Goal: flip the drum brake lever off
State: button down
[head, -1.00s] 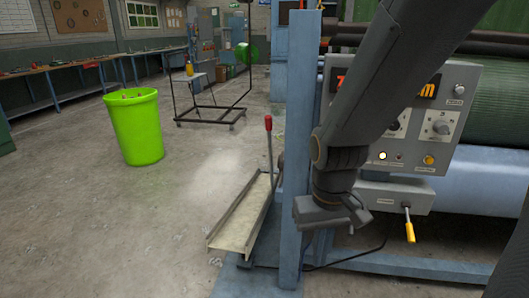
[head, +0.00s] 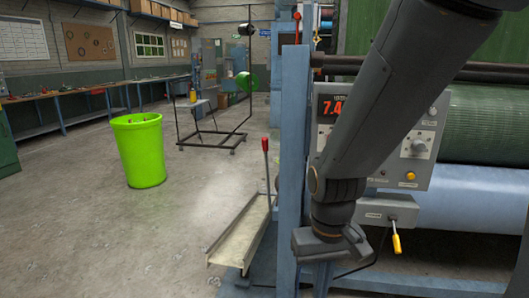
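I cannot tell from labels which lever is the drum brake lever. A lever with a yellow handle (head: 396,243) hangs down from a small grey box (head: 388,210) below the control panel. A red-topped lever (head: 265,147) stands nearly upright beside a sloping metal channel, left of the blue post. Another red-topped lever (head: 297,27) shows small at the top, behind the post. My gripper (head: 322,262) is between the post and the grey box, left of the yellow handle and apart from it. Its fingers are unclear, and my arm hides part of the panel.
The blue post (head: 293,150) stands close to my gripper's left. The metal channel (head: 240,235) lies at its foot. The control panel (head: 415,150) and green roller (head: 490,125) are at right. A green bin (head: 138,152) stands on open floor at left.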

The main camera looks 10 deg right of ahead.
aim_at(264, 140)
jog(key=k, duration=0.2)
jog(key=u, duration=0.65)
jog(key=i, duration=0.75)
jog(key=z, duration=1.3)
